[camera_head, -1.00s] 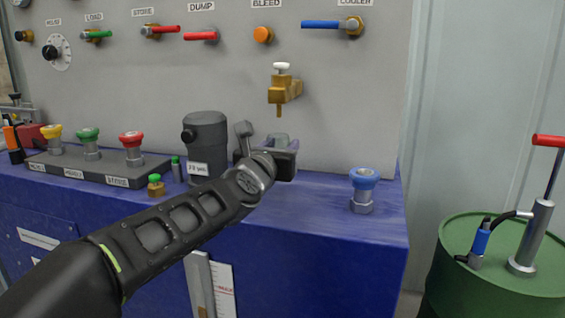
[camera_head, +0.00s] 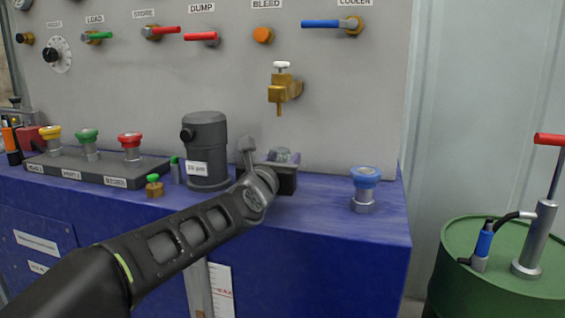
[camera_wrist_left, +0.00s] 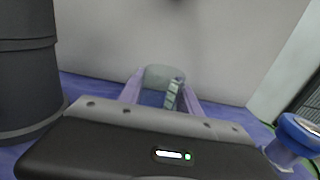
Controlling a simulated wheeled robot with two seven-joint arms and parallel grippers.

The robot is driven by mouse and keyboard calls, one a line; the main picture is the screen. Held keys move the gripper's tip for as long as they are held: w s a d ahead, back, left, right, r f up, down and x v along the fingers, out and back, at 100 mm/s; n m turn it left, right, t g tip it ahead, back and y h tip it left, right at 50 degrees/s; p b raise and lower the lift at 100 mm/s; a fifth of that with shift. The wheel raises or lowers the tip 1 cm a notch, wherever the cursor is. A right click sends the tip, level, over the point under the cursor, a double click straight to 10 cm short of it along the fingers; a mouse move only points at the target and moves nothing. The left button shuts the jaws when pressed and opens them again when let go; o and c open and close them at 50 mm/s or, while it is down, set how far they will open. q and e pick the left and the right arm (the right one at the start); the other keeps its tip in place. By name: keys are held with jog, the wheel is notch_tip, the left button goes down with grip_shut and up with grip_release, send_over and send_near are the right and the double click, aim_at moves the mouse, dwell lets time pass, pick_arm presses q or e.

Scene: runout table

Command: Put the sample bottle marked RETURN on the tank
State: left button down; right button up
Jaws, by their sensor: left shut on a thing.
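My left gripper (camera_head: 280,160) is over the blue top, below the brass tap, with its jaws shut on a small translucent grey-green bottle (camera_head: 284,153). In the left wrist view the bottle (camera_wrist_left: 165,77) stands between the two purplish fingers, with a pale marked strip on its side. I cannot read RETURN on it. The gripper body hides its lower part, so I cannot tell whether it touches the surface. The blue bench-like body (camera_head: 315,240) may be the tank; a green drum (camera_head: 510,270) stands at the right. My right gripper is not in view.
A dark grey cylinder (camera_head: 206,150) stands close left of the gripper. A blue-capped fitting (camera_head: 364,190) is to its right. The brass tap (camera_head: 281,88) hangs above from the grey panel. Blue surface between gripper and blue-capped fitting is clear.

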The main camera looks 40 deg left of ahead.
pick_arm(q)
jog(key=shift+f, duration=0.15)
jog(key=c, duration=0.8)
grip_release()
jog(key=shift+c, duration=0.2)
jog(key=shift+s+r, duration=0.15)
jog(key=shift+r, duration=0.05)
jog(key=p+v, duration=0.1)
jog(key=v, duration=1)
jog(key=shift+r, duration=0.1)
jog(key=shift+s+d, duration=0.2)
jog(key=shift+s, duration=0.15)
